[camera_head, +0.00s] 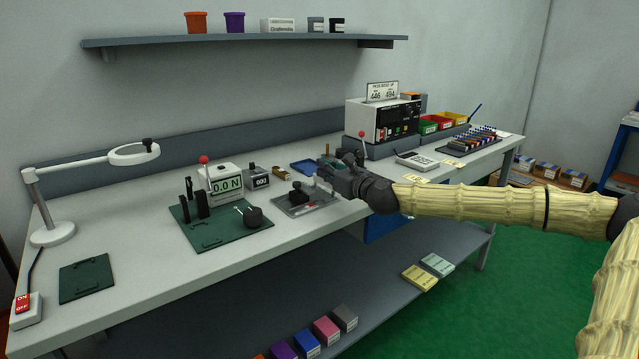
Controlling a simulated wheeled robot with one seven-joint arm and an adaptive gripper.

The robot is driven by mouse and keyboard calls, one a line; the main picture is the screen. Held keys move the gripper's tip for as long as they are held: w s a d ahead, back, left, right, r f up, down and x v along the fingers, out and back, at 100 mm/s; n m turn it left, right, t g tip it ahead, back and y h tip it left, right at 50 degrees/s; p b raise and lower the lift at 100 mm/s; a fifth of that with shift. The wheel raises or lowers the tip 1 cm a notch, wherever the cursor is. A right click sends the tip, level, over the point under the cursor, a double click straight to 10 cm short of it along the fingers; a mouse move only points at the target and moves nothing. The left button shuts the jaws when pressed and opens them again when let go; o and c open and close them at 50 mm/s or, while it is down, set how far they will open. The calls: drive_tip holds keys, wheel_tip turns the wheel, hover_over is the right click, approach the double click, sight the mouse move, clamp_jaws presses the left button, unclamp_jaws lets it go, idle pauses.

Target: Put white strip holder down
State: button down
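My gripper (338,178) is above the workbench (140,285), right of the middle of the picture, at the end of my arm reaching in from the right. It is just above and right of a grey tray (318,209) that bears a dark knob-topped part and small pieces. The fingers are small, dark and partly overlapped by the gripper body, so I cannot tell whether they are open or hold anything. I cannot make out a white strip holder for certain; it may be hidden by the gripper.
A green plate with a force gauge (225,180) stands left of the tray, and a small counter box (257,177) behind it. A white-and-black instrument (385,120) stands behind my gripper. A magnifier lamp (52,233) is far left.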

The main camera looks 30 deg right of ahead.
sight(319, 178)
drive_tip(key=shift+w+a+f, duration=0.1)
drive_tip(key=shift+w+a, duration=0.05)
drive_tip(key=shift+w, duration=0.45)
drive_tip(key=shift+w+a+f, duration=0.1)
drive_tip(key=shift+w, duration=0.5)
drive_tip(key=shift+f+b, duration=0.35)
drive_tip(key=shift+f, duration=1.3)
drive_tip(key=shift+f, duration=0.15)
drive_tip(key=c, duration=1.6)
unclamp_jaws()
drive_tip(key=shift+c, duration=0.2)
drive_tip(key=shift+r, duration=0.2)
drive_tip(key=shift+s+d+p, duration=0.15)
drive_tip(key=shift+s+p, duration=0.1)
drive_tip(key=shift+s, duration=0.7)
drive_tip(key=shift+s+d+p, duration=0.1)
drive_tip(key=shift+s+p, duration=0.1)
drive_tip(key=shift+s, duration=0.7)
drive_tip(key=shift+s+d+p, duration=0.15)
drive_tip(key=shift+s+p, duration=0.8)
drive_tip(key=shift+s, duration=1.1)
drive_tip(key=shift+s+d+p, duration=0.1)
drive_tip(key=shift+s+p, duration=0.85)
drive_tip(key=shift+s, duration=1.15)
